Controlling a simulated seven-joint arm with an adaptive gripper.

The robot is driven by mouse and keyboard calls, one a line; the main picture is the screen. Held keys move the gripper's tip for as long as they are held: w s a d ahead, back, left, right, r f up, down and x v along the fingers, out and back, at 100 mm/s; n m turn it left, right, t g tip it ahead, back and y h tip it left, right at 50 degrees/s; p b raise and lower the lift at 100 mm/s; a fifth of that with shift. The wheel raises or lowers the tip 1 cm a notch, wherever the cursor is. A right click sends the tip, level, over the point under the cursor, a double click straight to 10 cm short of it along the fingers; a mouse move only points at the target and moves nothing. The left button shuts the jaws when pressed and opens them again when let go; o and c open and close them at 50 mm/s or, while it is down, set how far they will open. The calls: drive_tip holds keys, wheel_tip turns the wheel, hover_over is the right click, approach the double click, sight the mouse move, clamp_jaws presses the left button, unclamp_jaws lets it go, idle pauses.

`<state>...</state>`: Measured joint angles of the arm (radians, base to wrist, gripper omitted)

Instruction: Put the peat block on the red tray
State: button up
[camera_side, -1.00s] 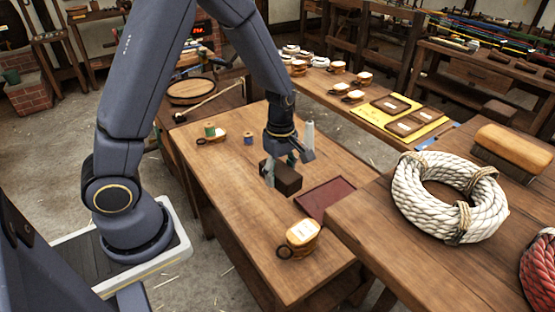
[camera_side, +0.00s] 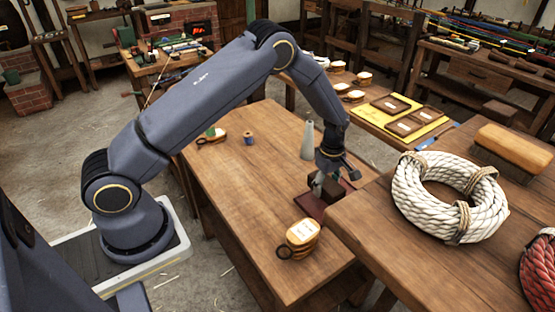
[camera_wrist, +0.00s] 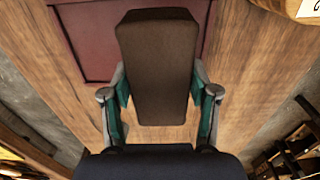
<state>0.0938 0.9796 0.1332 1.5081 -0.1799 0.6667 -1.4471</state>
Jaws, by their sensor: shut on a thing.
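The dark brown peat block (camera_side: 331,190) is held between the fingers of my gripper (camera_side: 322,184), which is shut on it. In the wrist view the block (camera_wrist: 158,68) sits between the teal finger pads of my gripper (camera_wrist: 160,104). The red tray (camera_side: 309,205) lies on the bench, and in the side view the block overlaps it. In the wrist view the tray (camera_wrist: 92,42) shows behind the block's far part, while the near part overlaps bare wood. Whether the block touches the tray is not clear.
A banded wooden tub (camera_side: 302,234) stands near the bench's front. A grey cone (camera_side: 308,141) stands behind my gripper. A blue spool (camera_side: 249,138) is at the back left. A white rope coil (camera_side: 448,198) lies on the adjoining right bench. The bench's middle is clear.

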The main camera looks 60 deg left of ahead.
drive_tip(key=shift+w+f, duration=0.15)
drive_tip(key=shift+f, duration=0.75)
drive_tip(key=shift+w+f, duration=0.1)
drive_tip(key=shift+f, duration=0.75)
drive_tip(key=shift+f, duration=0.2)
drive_tip(key=shift+f, duration=0.15)
drive_tip(key=o, duration=1.3)
